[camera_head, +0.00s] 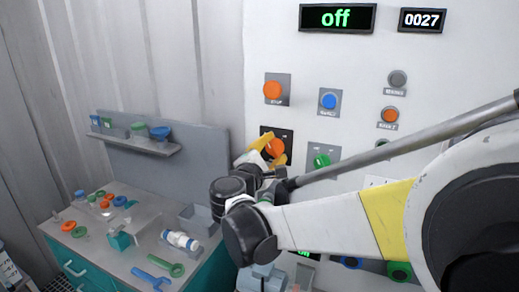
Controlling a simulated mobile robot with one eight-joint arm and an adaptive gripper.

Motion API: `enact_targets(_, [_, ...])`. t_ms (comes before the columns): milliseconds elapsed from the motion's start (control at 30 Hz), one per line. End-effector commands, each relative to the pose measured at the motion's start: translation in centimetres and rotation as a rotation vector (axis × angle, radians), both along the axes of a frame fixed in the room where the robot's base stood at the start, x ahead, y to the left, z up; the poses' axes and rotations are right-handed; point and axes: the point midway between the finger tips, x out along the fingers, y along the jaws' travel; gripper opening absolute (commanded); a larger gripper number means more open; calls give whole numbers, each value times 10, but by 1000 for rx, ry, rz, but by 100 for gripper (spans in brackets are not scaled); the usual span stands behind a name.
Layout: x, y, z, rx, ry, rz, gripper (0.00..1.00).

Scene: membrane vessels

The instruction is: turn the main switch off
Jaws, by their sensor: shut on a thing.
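The white control panel (450,70) carries a display (337,17) that reads "off" in green. An orange knob on a dark plate (276,147), which looks like the main switch, sits on the panel's lower left part. My gripper (264,155), with orange-yellow fingers, is at this knob and is shut on it. The fingers and wrist cover part of the knob and plate, so the knob's exact angle is hard to tell.
An orange button (273,90), a blue button (328,101) and a green knob (321,160) are close by on the panel. A counter (422,20) reads 0027. A workbench (105,245) with loose tools and a shelf (140,143) stand at left.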

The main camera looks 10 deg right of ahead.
Motion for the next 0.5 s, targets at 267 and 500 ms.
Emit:
enact_targets(267, [1,0,1,-92,65,0,17])
enact_targets(500, [1,0,1,-118,84,0,17])
